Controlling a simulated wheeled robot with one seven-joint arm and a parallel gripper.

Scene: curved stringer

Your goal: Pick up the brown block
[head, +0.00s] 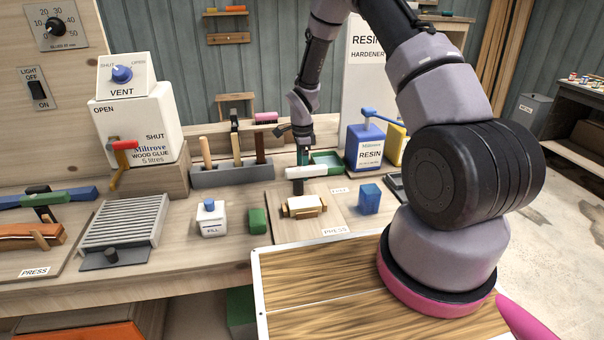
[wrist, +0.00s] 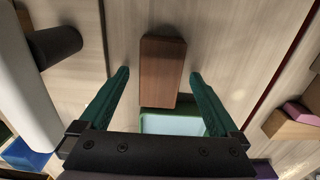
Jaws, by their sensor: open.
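The brown block (wrist: 162,72) is a plain oblong in the wrist view. It lies between the two green fingers of my gripper (wrist: 159,76), with a visible gap on each side. One end of it is next to or over a pale green tray (wrist: 172,123); which of these I cannot tell. In the head view my gripper (head: 303,156) points down behind a white press bar (head: 306,171), near the green tray (head: 326,160). I cannot make out the brown block there. The gripper is open and empty.
A rack of wooden-handled tools (head: 232,174) stands left of my gripper. A blue RESIN can (head: 366,150) stands to the right. A blue block (head: 370,198) and green block (head: 257,220) sit nearer. In the wrist view a dark cylinder (wrist: 55,46) is at the left.

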